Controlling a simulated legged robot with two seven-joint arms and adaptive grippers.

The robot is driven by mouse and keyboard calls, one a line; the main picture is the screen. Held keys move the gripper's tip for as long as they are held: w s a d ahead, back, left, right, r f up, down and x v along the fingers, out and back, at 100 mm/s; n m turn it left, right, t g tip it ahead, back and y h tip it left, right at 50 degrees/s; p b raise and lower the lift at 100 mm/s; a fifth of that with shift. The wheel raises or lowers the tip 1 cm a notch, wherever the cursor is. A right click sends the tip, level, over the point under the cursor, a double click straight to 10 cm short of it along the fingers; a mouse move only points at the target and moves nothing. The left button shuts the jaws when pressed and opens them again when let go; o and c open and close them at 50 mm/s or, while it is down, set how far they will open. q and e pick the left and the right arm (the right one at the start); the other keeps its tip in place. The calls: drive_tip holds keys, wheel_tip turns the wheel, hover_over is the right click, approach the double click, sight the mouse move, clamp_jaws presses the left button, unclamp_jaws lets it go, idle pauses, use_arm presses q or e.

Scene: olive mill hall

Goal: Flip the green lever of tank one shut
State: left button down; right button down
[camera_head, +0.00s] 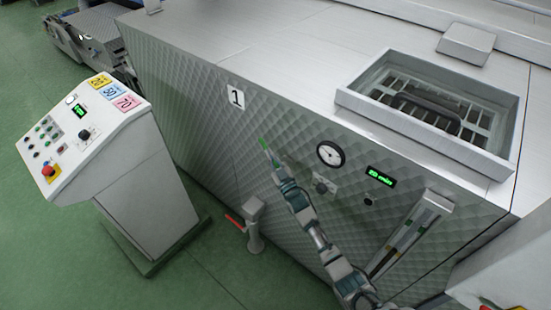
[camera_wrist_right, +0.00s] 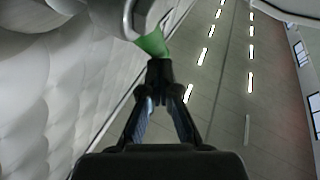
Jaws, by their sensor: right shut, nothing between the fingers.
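Tank one is the quilted steel tank (camera_head: 205,105) with a "1" plate (camera_head: 236,97) on its front. The green lever (camera_head: 263,143) shows as a small green tip on that front, below and right of the plate. In the right wrist view, the green lever (camera_wrist_right: 152,42) hangs from a rounded metal fitting (camera_wrist_right: 125,12). My right gripper (camera_head: 269,154) is shut and empty, with its fingertips (camera_wrist_right: 159,70) right at the lever's end. I cannot tell whether they touch it. The arm hides much of the valve in the head view. My left gripper is not in view.
A control console (camera_head: 135,160) stands left of the tank. A post with a red handle (camera_head: 235,222) stands low at the tank's front. A gauge (camera_head: 330,153), a green display (camera_head: 381,176) and a sight strip (camera_head: 412,235) sit right of the lever. Green floor is free between console and tank.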

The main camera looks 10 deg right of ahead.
drive_tip(key=shift+w+a+f, duration=0.1)
drive_tip(key=shift+w+a, duration=0.05)
drive_tip(key=shift+w, duration=0.2)
drive_tip(key=w+a+f+n+g+h+p, duration=0.1)
drive_tip(key=w+a+f+g+p, duration=0.1)
drive_tip(key=w+f+g, duration=0.1)
drive_tip(key=shift+w+a+f+n+g, duration=0.15)
drive_tip(key=shift+a+f+n+g, duration=0.2)
drive_tip(key=shift+f+g, duration=0.45)
drive_tip(key=shift+f, duration=0.15)
